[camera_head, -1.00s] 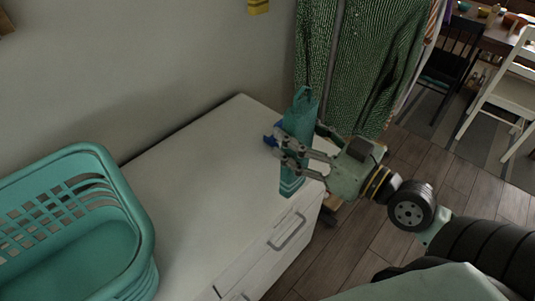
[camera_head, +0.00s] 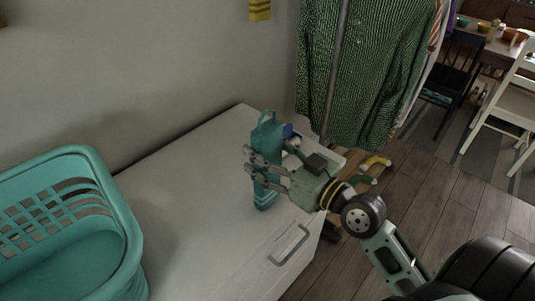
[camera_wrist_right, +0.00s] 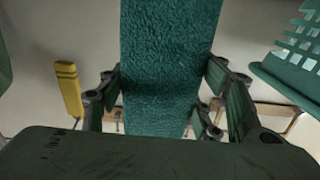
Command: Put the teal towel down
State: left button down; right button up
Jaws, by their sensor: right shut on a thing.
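The teal towel (camera_head: 266,133) hangs upright in my right gripper (camera_head: 261,170), over the right part of the white dresser top (camera_head: 190,170). The fingers are shut around its middle. Its narrow lower end is close to the dresser top near the front edge; I cannot tell if it touches. In the right wrist view the towel (camera_wrist_right: 168,60) runs between the fingers and fills the middle. My left gripper is not in view.
A teal laundry basket (camera_head: 118,212) stands at the left. A small blue thing (camera_head: 288,131) shows behind the towel. Green patterned clothes (camera_head: 365,75) hang behind the dresser's right end. A yellow thing (camera_head: 260,9) is on the wall. The dresser's middle is clear.

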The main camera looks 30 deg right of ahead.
jog(key=shift+f, duration=0.15)
jog(key=o, duration=1.4)
